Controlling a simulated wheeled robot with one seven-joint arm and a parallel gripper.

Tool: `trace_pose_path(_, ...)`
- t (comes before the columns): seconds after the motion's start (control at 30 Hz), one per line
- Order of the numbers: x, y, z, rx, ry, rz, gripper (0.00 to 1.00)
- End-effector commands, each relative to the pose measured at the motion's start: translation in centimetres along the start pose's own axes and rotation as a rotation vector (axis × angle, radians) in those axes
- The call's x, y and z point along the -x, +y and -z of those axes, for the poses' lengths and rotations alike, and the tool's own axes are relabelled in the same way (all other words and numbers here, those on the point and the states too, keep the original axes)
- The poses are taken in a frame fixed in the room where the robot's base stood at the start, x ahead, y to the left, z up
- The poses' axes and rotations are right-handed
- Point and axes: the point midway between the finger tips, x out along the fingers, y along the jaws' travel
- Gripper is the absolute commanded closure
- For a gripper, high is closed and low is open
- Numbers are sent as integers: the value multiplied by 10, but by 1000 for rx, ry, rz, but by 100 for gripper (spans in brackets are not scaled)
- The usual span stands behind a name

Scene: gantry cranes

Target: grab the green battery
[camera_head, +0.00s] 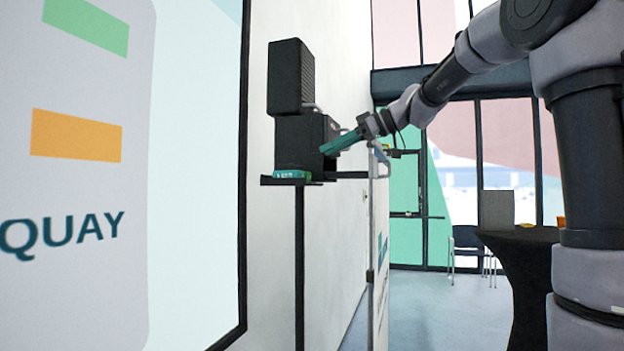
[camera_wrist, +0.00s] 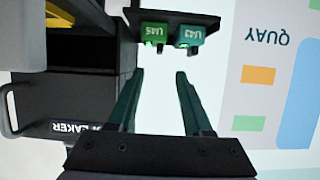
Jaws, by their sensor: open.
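Two green batteries stand side by side on a small black shelf (camera_wrist: 208,19) in the wrist view. One is marked U45 (camera_wrist: 153,33) and the other, more teal, U43 (camera_wrist: 189,37). In the head view a green battery (camera_head: 292,174) shows low on the shelf (camera_head: 268,181); I cannot tell there which of the two it is. My gripper (camera_head: 326,149) is in the air above and right of the shelf in the head view. In the wrist view its two green fingers (camera_wrist: 160,74) are apart and empty, short of the batteries.
Black speaker boxes (camera_head: 290,77) stand behind the shelf, close to my gripper; a lower box is marked SPEAKER in the wrist view (camera_wrist: 55,105). A large QUAY panel (camera_head: 75,190) fills the left. A black-covered table (camera_head: 515,255) is at right. Open floor lies between.

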Motion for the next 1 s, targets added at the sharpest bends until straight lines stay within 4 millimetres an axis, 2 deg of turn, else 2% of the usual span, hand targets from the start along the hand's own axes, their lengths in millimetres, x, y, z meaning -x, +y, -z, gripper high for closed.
trace_pose_path(0.3,-46,0,2,14,6,6,50)
trace_pose_path(0.53,-64,0,1,13,4,4,50)
trace_pose_path(0.73,-95,0,1,13,4,5,50)
trace_pose_path(0.87,-106,0,1,14,4,2,50)
trace_pose_path(1.0,-108,0,1,14,5,2,50)
